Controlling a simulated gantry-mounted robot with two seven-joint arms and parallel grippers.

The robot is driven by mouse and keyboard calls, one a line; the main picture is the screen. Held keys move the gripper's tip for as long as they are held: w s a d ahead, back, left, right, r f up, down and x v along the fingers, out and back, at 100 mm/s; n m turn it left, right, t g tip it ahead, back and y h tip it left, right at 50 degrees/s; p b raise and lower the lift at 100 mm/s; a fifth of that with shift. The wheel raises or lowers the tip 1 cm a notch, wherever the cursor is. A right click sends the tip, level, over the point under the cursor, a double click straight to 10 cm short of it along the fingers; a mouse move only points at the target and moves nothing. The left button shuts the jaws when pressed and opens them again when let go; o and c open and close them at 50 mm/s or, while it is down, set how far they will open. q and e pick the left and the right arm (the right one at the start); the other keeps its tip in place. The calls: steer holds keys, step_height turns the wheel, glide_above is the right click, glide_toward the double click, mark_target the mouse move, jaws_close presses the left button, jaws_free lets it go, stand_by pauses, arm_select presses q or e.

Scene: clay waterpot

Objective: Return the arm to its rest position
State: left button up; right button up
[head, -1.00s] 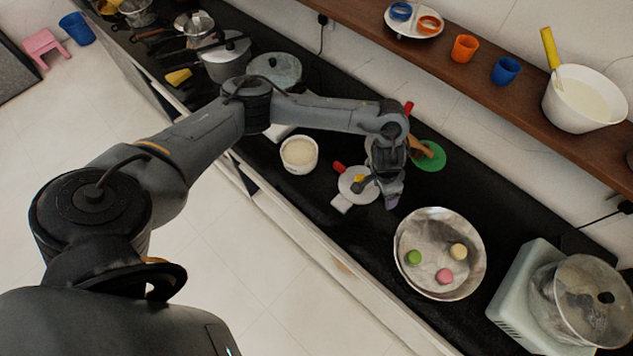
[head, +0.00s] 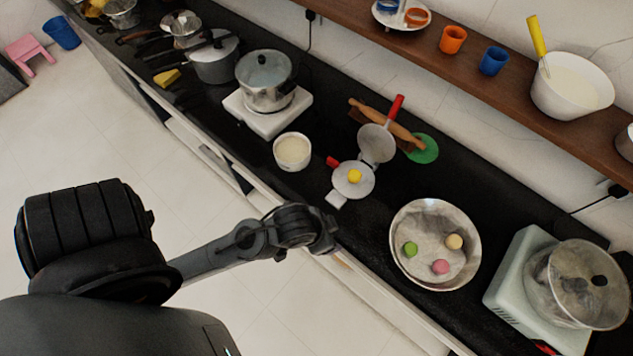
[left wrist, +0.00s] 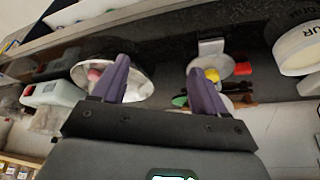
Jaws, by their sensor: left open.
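My left arm comes in from the left in the head view, its gripper end (head: 322,236) over the counter's front edge. The fingertips are hard to make out there. In the left wrist view my left gripper (left wrist: 162,85) has its two purple fingers spread apart with nothing between them. A metal bowl (head: 407,225) with a green, a pink and a cream ball lies to the right of the gripper, apart from it. It also shows in the left wrist view (left wrist: 137,88). My right gripper is not in view.
A pot (head: 265,80) sits further back. Open floor (head: 250,305) lies in front.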

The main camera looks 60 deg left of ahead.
arm_select(q)
steer(key=shift+g, duration=0.5)
steer(key=s+a, duration=0.1)
steer(key=s, duration=0.1)
steer(key=s+a, duration=0.1)
steer(key=shift+s+a+f, duration=0.1)
steer(key=shift+s+a, duration=0.25)
steer(key=shift+a, duration=0.05)
step_height(320, 180, up, 21)
steer(key=p, duration=2.1)
